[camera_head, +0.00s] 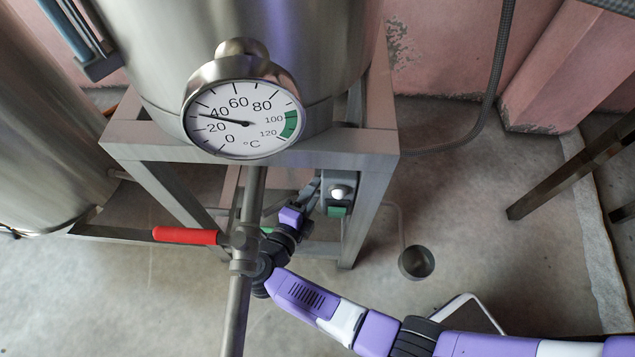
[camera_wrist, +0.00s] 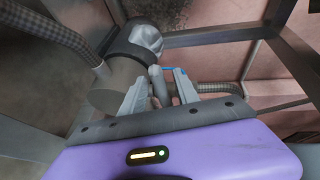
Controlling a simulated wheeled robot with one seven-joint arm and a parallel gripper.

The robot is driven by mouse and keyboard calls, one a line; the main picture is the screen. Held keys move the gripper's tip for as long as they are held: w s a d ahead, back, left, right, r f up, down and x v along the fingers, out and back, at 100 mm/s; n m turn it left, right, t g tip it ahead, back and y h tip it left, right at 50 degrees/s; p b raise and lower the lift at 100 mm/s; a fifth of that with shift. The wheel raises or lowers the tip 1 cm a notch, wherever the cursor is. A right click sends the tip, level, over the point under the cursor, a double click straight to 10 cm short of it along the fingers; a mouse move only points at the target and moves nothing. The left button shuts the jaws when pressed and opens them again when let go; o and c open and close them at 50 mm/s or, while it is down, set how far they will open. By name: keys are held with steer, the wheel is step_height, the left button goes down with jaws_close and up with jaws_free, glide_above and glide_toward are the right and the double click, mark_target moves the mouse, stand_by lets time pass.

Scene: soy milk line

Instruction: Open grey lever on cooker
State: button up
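The cooker (camera_head: 300,60) is a large steel vessel on a square metal frame, with a round temperature dial (camera_head: 243,120) on its front. My gripper (camera_head: 314,187) reaches in under the cooker, beside the front pipe. In the wrist view my gripper (camera_wrist: 162,82) has its two grey fingers apart. A slim grey piece that looks like the grey lever (camera_wrist: 159,88) stands between them, next to a dark grey cylindrical body (camera_wrist: 120,80). A firm grip on it is not visible. In the head view the lever is too small and covered to make out.
A red lever (camera_head: 185,236) sticks out left from the vertical pipe (camera_head: 250,195) near my arm. A small box with a round knob and green part (camera_head: 337,211) hangs by the frame leg (camera_head: 368,200). A ribbed hose (camera_wrist: 55,28) passes at upper left in the wrist view.

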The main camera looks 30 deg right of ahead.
steer(key=shift+b+x, duration=0.35)
steer(key=shift+x, duration=1.25)
steer(key=shift+c, duration=0.3)
jaws_close()
